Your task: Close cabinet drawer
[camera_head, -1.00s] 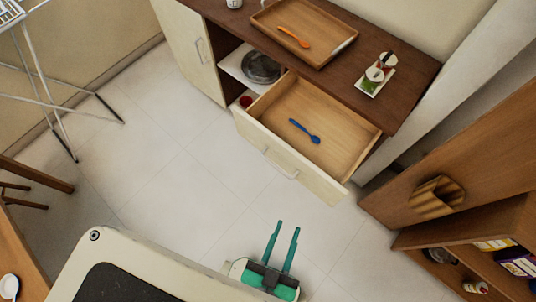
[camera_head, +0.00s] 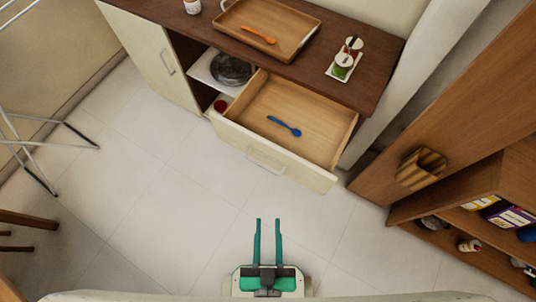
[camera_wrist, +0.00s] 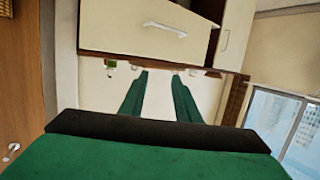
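The cabinet drawer (camera_head: 318,173) is pulled well out of the dark-topped cabinet (camera_head: 376,80). It has a cream front with a pale bar handle (camera_head: 265,162), and a blue spoon (camera_head: 284,126) lies on its wooden floor. In the wrist view the drawer front (camera_wrist: 120,28) and its handle (camera_wrist: 165,29) show at the top, upside down. My gripper (camera_head: 268,222) has two green fingers, apart and parallel with nothing between them. It is over the floor in front of the drawer, clear of the handle. The fingers also show in the wrist view (camera_wrist: 160,78).
A wooden tray (camera_head: 268,28) with an orange spoon and a small tray of jars (camera_head: 345,62) stand on the cabinet top. A wooden shelf unit (camera_head: 440,130) stands close on the right. A drying rack (camera_head: 25,150) is at left. Floor between is clear.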

